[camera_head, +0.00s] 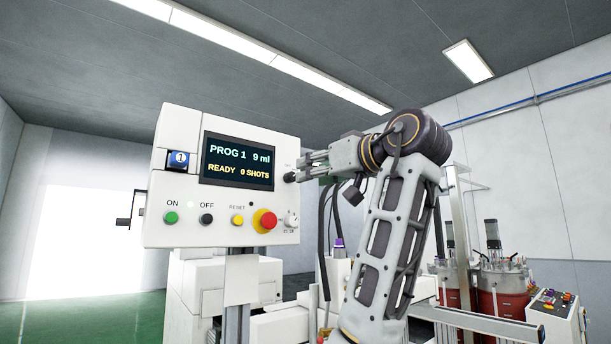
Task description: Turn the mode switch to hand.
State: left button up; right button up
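The white control box (160,225) has a display reading PROG 1, 9 ml, READY, 0 SHOTS. A small black knob (290,177) sits at its right edge, under a tiny label. A white dial (291,220) sits at the lower right, beside the red button. The labels are too small to read, so I cannot tell which is the mode switch or its setting. My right gripper (304,168) comes in from the right, with its fingertips close to the black knob. I cannot tell whether they touch it or how far apart they are. My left gripper is not in view.
The box front carries a green ON button (171,217), a black OFF button (206,219), a yellow RESET button (237,220) and a red mushroom button (264,221). Red tanks (502,302) and another button box (556,306) stand at the right. The space left of the box is open.

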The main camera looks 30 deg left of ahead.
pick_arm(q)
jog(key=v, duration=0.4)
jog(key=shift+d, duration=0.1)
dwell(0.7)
